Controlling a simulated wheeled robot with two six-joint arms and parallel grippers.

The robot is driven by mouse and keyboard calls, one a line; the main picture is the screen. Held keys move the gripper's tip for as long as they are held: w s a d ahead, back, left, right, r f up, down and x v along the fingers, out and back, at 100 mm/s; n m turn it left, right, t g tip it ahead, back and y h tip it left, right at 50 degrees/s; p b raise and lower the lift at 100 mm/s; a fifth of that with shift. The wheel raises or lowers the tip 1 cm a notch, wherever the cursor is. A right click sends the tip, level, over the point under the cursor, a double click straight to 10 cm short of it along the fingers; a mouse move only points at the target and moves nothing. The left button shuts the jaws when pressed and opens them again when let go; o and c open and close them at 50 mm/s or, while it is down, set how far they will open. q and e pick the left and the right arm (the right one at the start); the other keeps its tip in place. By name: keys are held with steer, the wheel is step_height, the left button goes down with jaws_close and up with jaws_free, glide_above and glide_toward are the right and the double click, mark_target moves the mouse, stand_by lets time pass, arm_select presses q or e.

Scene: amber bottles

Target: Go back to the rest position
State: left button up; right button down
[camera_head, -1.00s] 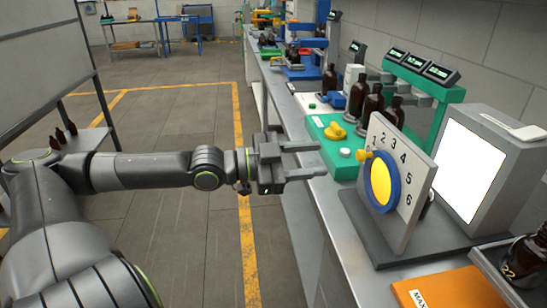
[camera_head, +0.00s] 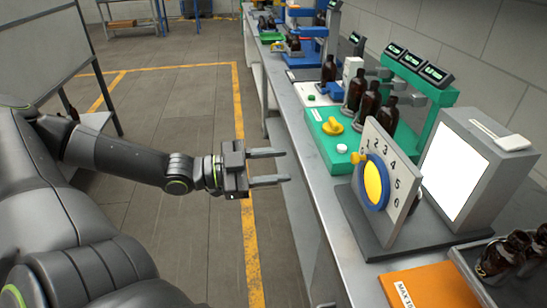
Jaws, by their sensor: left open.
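My left arm comes in from the left, bent at the elbow. My left gripper (camera_head: 284,166) is open and empty, its two fingers pointing right and apart from each other. It hangs over the floor beside the long bench (camera_head: 318,223), short of the bench edge and touching nothing. The numbered dial board (camera_head: 384,189), with its yellow and blue knob, stands on the bench to the right of the gripper. My right gripper does not show.
Several amber bottles stand at the green station (camera_head: 338,157). A light box (camera_head: 461,170) is behind the dial. An orange mat (camera_head: 432,288) and a tray with bottles (camera_head: 462,257) lie at the near right. Open floor with yellow lines (camera_head: 249,240) spreads left of the bench.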

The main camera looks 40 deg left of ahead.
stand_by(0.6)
